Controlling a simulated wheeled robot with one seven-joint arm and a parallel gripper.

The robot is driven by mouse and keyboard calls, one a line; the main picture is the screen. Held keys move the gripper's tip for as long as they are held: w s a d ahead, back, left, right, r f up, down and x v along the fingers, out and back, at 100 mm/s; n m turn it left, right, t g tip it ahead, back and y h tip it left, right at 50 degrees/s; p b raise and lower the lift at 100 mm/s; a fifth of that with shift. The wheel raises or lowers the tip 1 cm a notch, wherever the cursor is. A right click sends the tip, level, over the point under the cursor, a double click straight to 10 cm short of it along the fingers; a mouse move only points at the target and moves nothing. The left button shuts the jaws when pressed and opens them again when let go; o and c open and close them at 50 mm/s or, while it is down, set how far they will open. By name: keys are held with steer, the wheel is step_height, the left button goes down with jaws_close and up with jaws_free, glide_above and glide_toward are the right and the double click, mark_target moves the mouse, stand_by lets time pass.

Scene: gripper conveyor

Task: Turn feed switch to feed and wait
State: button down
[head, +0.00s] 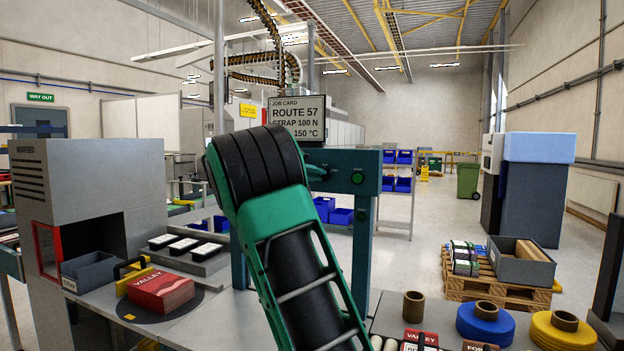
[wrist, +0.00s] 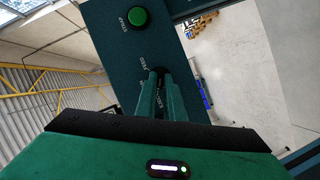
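The teal control panel (head: 345,170) stands behind my arm in the head view. In the wrist view the panel (wrist: 128,45) fills the upper middle. It carries a green round button (wrist: 137,18) labelled STRAP, and below it the dark feed switch (wrist: 157,71) with a FEED label on one side. The two green fingers of my gripper (wrist: 161,82) reach up to the switch and lie close together on its knob, which shows only partly between their tips. The knob's exact angle is hidden. In the head view my arm covers the switch area.
A job card sign (head: 296,121) reads ROUTE 57, STRAP 100 N. A red VALLEY pack (head: 161,292) lies on a dark round plate on the left bench, near the grey MARFEED machine (head: 105,190). Tape rolls (head: 485,323) stand at lower right.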

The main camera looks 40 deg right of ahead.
steer(key=shift+f, duration=0.1)
steer(key=m, duration=0.1)
steer(key=m+t+y, duration=0.1)
steer(key=m, duration=0.1)
steer(key=m+t+y, duration=0.1)
steer(key=shift+s+m, duration=0.3)
steer(key=m+t, duration=0.2)
steer(key=m, duration=0.2)
steer(key=m+t+y, duration=0.1)
steer(key=m+t, duration=0.2)
steer(key=m, duration=0.1)
steer(key=s+m+t+y, duration=0.1)
steer(key=m+t, duration=0.1)
steer(key=m, duration=0.2)
steer(key=shift+s+d+f+t, duration=0.1)
steer(key=shift+d+f+t, duration=0.1)
steer(key=shift+d+t, duration=0.1)
stand_by(0.4)
stand_by(0.4)
steer(key=c, duration=1.9)
jaws_free()
steer(key=shift+o, duration=0.2)
steer(key=shift+r, duration=0.1)
